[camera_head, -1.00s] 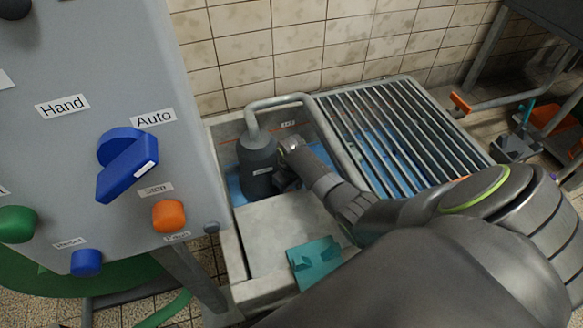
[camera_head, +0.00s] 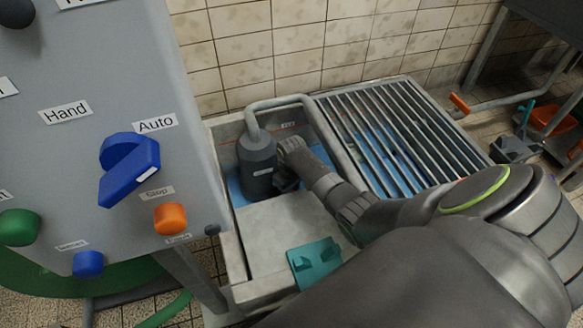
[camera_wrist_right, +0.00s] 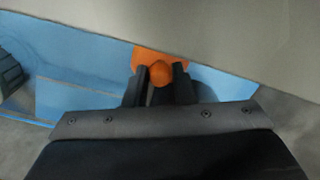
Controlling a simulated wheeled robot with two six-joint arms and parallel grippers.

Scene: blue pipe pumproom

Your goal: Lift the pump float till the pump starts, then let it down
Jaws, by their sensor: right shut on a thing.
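The grey pump (camera_head: 257,165) stands upright in the open left part of the sump, with a pipe rising from its top. My right gripper (camera_head: 284,184) reaches down into the sump just right of the pump. In the right wrist view the pump float, an orange rounded piece (camera_wrist_right: 159,72), sits between the fingertips of my right gripper (camera_wrist_right: 159,84), which is shut on it. Blue water lies around and below it. The float is hidden in the head view. My left gripper is not in view.
A grey control panel (camera_head: 60,160) with a blue selector (camera_head: 130,165) turned toward Auto stands close on the left. A grating (camera_head: 400,135) covers the sump's right part. A concrete slab (camera_head: 285,235) and a teal bracket (camera_head: 314,262) lie in front of the pump.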

